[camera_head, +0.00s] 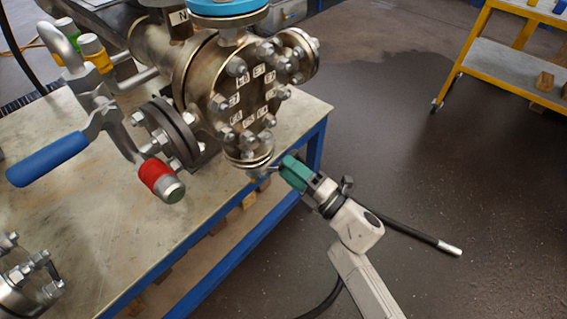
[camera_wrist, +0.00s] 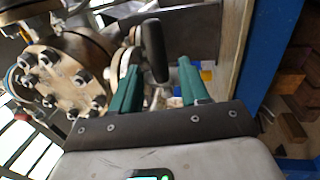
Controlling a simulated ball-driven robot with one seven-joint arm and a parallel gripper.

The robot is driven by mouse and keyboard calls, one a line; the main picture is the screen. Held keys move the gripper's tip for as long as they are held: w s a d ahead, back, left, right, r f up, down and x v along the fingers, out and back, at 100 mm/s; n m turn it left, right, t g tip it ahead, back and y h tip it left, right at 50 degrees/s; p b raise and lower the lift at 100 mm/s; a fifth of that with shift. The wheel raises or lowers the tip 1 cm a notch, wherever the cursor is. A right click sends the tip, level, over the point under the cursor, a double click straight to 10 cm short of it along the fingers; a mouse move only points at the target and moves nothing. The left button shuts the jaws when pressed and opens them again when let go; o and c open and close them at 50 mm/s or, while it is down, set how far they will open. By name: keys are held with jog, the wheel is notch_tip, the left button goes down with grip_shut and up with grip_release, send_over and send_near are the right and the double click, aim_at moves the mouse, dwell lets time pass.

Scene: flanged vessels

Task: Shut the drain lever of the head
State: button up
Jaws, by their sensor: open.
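The head (camera_head: 252,98) is a round bolted metal cover with small numbered tags on the end of the horizontal vessel. It also shows at the left of the wrist view (camera_wrist: 68,80). A dark drain lever (camera_wrist: 154,50) stands beside it in the wrist view, between the green fingertips and nearer the left one. My gripper (camera_wrist: 160,66) is open, with its fingers on either side of the lever; I cannot tell whether they touch it. In the head view my gripper (camera_head: 288,170) is just below and right of the head's lower outlet (camera_head: 249,157), and the drain lever is hidden.
A blue-handled lever (camera_head: 48,158) and a red-capped fitting (camera_head: 162,180) are at the left on the workbench (camera_head: 110,240). Its blue frame edge (camera_head: 235,263) runs below my gripper. A yellow cart (camera_head: 510,65) stands far right. The floor between is clear.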

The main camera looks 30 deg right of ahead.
jog(key=v, duration=0.8)
dwell(1.3)
